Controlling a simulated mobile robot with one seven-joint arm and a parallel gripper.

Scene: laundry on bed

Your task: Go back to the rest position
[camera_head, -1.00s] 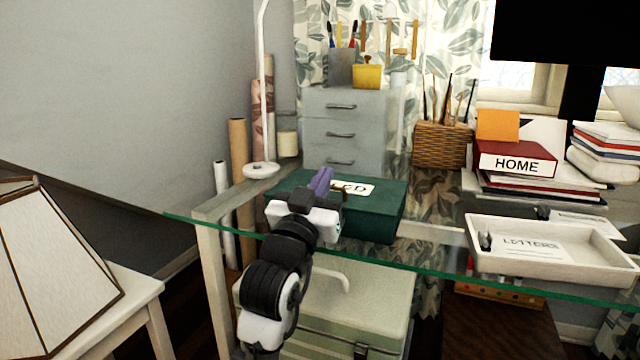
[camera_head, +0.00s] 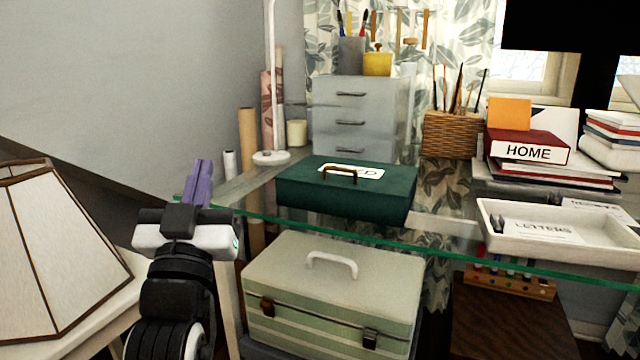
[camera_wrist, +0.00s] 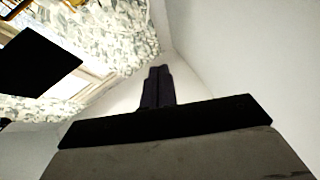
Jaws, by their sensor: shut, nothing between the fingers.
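My gripper (camera_head: 199,182) stands upright at the left of the head view, its purple fingers shut together with nothing between them. It is in front of the glass desk's left end, left of the green box (camera_head: 345,190) and apart from it. In the wrist view my gripper's fingers (camera_wrist: 158,88) also show closed, pointing toward a bare wall corner. The green box sits shut on the glass desk, with a handle and a label on its lid.
The glass desk's edge (camera_head: 470,260) runs close right of my arm. A lampshade (camera_head: 58,250) stands at the left. A striped case (camera_head: 335,290) is under the glass. A letter tray (camera_head: 550,255), a grey drawer unit (camera_head: 352,120) and a wicker holder (camera_head: 450,135) are on the desk.

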